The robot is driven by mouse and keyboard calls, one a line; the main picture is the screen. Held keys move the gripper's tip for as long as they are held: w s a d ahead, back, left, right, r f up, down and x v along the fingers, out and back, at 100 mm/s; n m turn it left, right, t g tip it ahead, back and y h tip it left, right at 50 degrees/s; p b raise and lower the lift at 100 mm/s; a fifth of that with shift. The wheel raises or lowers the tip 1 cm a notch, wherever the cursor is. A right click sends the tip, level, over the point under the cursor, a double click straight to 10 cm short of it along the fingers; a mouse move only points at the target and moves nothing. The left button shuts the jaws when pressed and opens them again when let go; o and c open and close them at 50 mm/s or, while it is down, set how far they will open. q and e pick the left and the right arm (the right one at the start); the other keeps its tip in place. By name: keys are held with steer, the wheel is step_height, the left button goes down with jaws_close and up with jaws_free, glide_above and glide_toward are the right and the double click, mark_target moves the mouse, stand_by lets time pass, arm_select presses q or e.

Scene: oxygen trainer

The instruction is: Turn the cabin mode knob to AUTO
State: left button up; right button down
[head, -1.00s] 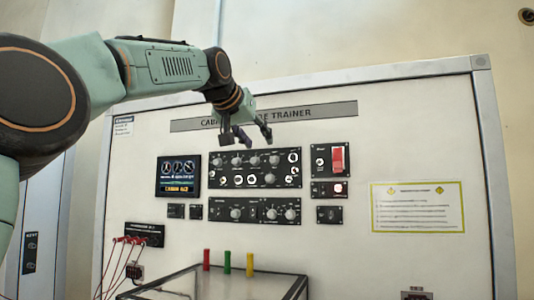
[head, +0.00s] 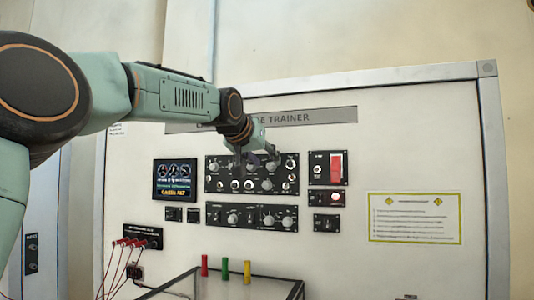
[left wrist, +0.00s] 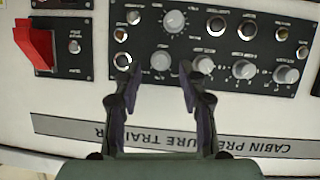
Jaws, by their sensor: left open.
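The black control panel (head: 212,187) carries two rows of grey knobs and small round switches; its labels are too small to read, so I cannot tell which knob is the cabin mode knob. My left gripper (head: 259,161) is in front of the panel's upper row, over its right half, and hides part of it. The left wrist view shows the panel upside down. There my left gripper (left wrist: 160,68) is open and empty, with a grey knob (left wrist: 160,61) between its fingertips in the picture; contact cannot be told. My right gripper is not in view.
A second knob panel (head: 252,217) sits below. A red guarded switch (head: 337,167) is right of the upper panel, and a display (head: 175,180) is left. A framed table (head: 180,287) with red, green and yellow pegs stands in front. Red cables (head: 121,262) hang lower left.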

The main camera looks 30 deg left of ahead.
mark_target(271, 167)
arm_select(q)
steer(key=shift+x, duration=1.15)
steer(key=shift+s+a+r, duration=0.15)
steer(key=shift+s+r, duration=0.05)
steer(key=shift+s, duration=0.25)
steer(key=shift+w+d+f, duration=0.15)
steer(key=shift+w+d, duration=0.05)
steer(key=shift+w, duration=0.25)
steer(key=c, duration=0.5)
steer(key=shift+a, duration=0.1)
jaws_close()
